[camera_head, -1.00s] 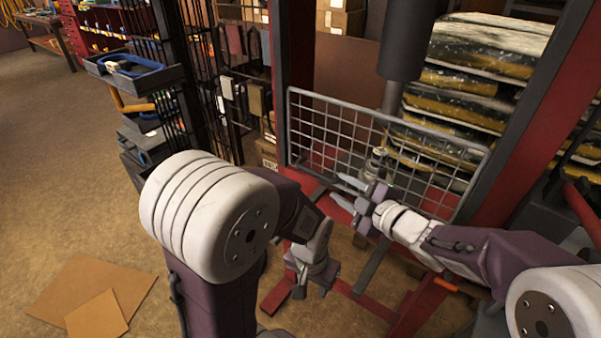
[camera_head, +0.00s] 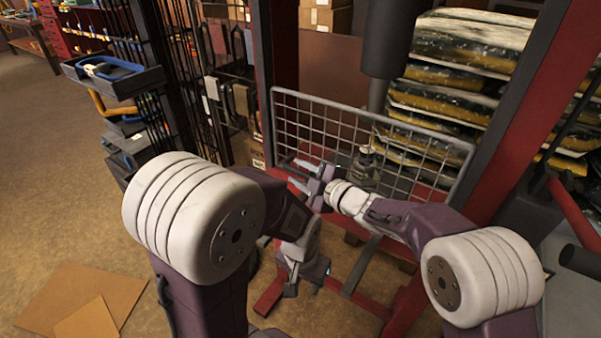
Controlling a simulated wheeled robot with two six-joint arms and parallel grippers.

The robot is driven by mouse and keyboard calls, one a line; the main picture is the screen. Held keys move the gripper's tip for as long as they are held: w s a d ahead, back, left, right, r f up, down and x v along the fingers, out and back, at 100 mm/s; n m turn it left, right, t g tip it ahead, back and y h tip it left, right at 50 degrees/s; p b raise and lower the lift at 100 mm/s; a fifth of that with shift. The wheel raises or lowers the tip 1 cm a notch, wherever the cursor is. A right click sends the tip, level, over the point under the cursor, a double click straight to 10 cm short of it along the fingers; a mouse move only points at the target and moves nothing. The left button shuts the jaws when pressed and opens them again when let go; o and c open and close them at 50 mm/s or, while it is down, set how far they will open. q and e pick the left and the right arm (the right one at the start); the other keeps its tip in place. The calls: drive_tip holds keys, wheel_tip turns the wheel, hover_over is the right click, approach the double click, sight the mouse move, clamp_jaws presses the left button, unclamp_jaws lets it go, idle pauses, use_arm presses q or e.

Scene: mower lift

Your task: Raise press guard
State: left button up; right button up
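The press guard (camera_head: 372,118) is a grey wire-mesh panel in a tube frame. It stands upright across the front of the red press, and its top rail slopes down to the right in the picture. My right gripper (camera_head: 299,175) is in front of the guard's lower left part. Its two fingers point left and are apart, with nothing seen between them. I cannot tell whether it touches the mesh. My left gripper (camera_head: 307,275) is lower, below the guard and near the press's red base. Its fingertips are small and dark, so their opening is unclear.
The red press frame (camera_head: 525,110) rises at the right, with a dark ram (camera_head: 388,40) behind the guard. Stacked bags (camera_head: 465,60) stand behind. A black rack with a blue-edged tray (camera_head: 115,75) is at the left. Cardboard sheets (camera_head: 85,300) lie on open floor.

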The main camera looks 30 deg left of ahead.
clamp_jaws()
idle(1.3)
